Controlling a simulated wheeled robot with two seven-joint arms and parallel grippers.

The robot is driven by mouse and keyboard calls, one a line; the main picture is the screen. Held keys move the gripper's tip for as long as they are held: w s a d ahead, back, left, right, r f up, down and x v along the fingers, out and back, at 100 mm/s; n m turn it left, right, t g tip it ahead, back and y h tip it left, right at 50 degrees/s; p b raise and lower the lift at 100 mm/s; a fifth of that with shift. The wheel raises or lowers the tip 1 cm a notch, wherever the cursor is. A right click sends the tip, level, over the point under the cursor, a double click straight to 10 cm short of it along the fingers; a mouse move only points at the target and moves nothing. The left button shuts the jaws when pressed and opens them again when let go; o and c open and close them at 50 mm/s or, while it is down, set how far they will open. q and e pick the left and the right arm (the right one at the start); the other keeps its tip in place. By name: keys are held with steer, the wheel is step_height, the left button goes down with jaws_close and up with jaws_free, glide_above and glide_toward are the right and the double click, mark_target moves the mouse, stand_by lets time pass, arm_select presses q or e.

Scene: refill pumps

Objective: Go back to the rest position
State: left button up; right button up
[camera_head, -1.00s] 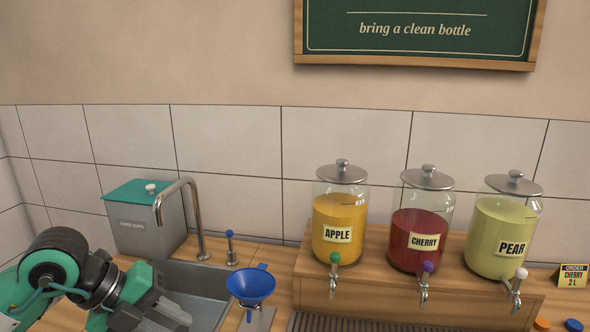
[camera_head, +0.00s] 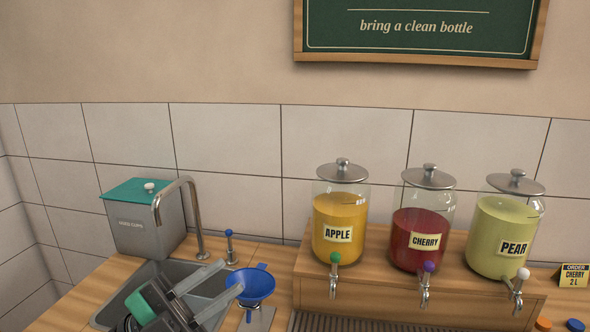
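My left gripper (camera_head: 231,278) is low in the head view, over the sink (camera_head: 175,271). Its two grey fingers are spread apart and point up and to the right, with nothing between them. The tip of the nearer finger overlaps the left edge of the blue funnel (camera_head: 258,284) in the picture; I cannot tell whether they touch. My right gripper is not in view.
Jars of apple (camera_head: 340,220), cherry (camera_head: 421,230) and pear (camera_head: 503,235) juice stand on a wooden riser (camera_head: 385,298) with taps in front. A curved faucet (camera_head: 199,220) and a grey used-cups bin (camera_head: 145,228) stand behind the sink. An order card (camera_head: 573,277) is at the right.

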arm_select(q)
steer(key=w+a+f+n+t+y, duration=0.3)
steer(key=a+f+n+t+y, duration=0.1)
steer(key=n+t+y, duration=0.4)
steer(key=w+a+f+n+t+y, duration=0.3)
steer(key=a+n+t+y, duration=0.3)
steer(key=n, duration=0.5)
steer(key=s+a+f+n+g+y, duration=0.25)
steer(key=f+g+y, duration=0.2)
steer(key=f, duration=0.45)
steer(key=s+a+f+n+g+y, duration=0.1)
steer(key=a+f+n+g+y, duration=0.25)
steer(key=f, duration=0.55)
steer(key=s+d+f+g, duration=0.2)
steer(key=s+f+g, duration=0.4)
steer(key=s+f, duration=0.3)
steer(key=s+d+f+g, duration=0.2)
steer(key=s+f+g, duration=0.3)
steer(key=s+f, duration=0.45)
step_height(320, 180, down, 27)
steer(key=g, duration=0.1)
steer(key=s+a+f+g, duration=0.1)
steer(key=s+a+f, duration=0.2)
steer(key=s+f, duration=1.7)
steer(key=shift+s+a+f+m+g, duration=0.2)
steer(key=shift+f+m+g, duration=0.1)
steer(key=shift+f, duration=0.55)
